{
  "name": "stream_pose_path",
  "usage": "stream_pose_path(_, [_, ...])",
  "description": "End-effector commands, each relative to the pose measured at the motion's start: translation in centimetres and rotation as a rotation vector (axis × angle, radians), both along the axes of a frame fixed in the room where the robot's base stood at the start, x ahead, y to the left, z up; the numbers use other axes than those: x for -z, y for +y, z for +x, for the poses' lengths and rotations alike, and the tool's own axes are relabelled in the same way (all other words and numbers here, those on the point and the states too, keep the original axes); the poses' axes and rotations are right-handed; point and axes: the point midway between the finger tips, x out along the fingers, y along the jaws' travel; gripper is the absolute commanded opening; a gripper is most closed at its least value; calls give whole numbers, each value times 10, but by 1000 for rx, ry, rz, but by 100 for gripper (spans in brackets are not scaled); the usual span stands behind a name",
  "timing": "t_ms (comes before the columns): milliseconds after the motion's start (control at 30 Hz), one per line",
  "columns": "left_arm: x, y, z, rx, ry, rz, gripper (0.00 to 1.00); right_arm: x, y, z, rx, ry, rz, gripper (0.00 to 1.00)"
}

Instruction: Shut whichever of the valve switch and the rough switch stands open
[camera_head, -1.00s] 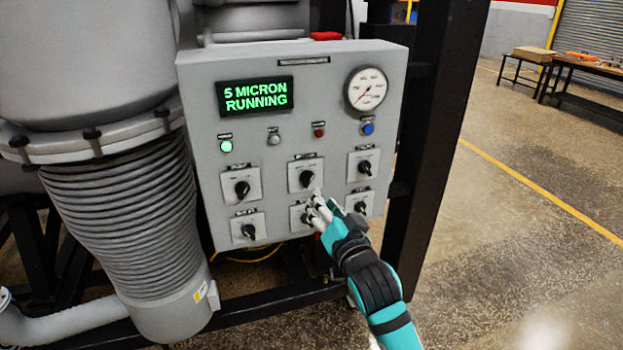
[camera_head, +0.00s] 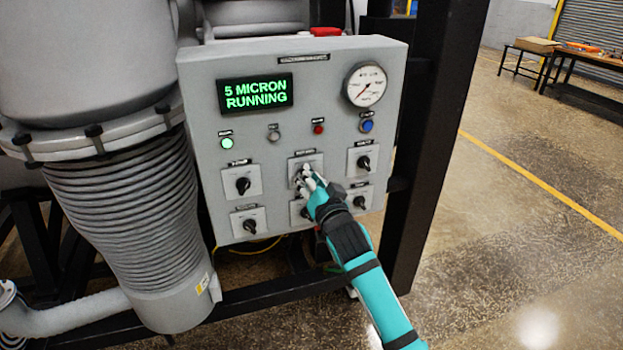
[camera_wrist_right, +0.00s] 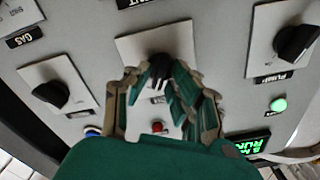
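The grey control panel (camera_head: 300,88) carries black rotary switches in two rows of three. My right gripper (camera_head: 303,176) is at the upper middle switch and hides most of it in the head view. In the wrist view that black knob (camera_wrist_right: 160,84) sits between the fingertips of my right gripper (camera_wrist_right: 158,72), with a finger close on each side. I cannot tell whether the fingers press on it. The switch labels are too small in the head view to tell which are the valve and rough switches. The lower middle switch (camera_head: 298,213) is partly hidden. My left gripper is out of view.
The display (camera_head: 255,94) reads "5 MICRON RUNNING" and the green light (camera_head: 226,143) is lit. A dial gauge (camera_head: 366,85) is at the upper right. Neighbouring knobs (camera_head: 243,186) (camera_head: 363,162) stand to either side. A black frame post (camera_head: 430,130) stands right of the panel.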

Motion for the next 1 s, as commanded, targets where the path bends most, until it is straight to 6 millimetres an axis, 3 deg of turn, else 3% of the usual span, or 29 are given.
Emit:
stream_pose_path(33, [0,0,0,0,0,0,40,0,0,0,0,0,0,13])
stream_pose_path(133, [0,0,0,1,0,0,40,0,0,0,0,0,0,0])
stream_pose_path(633, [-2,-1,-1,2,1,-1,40,0,0,0,1,-17,-52,0])
stream_pose_path(1000, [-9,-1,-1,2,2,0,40,-1,1,0,1,-101,-313,0])
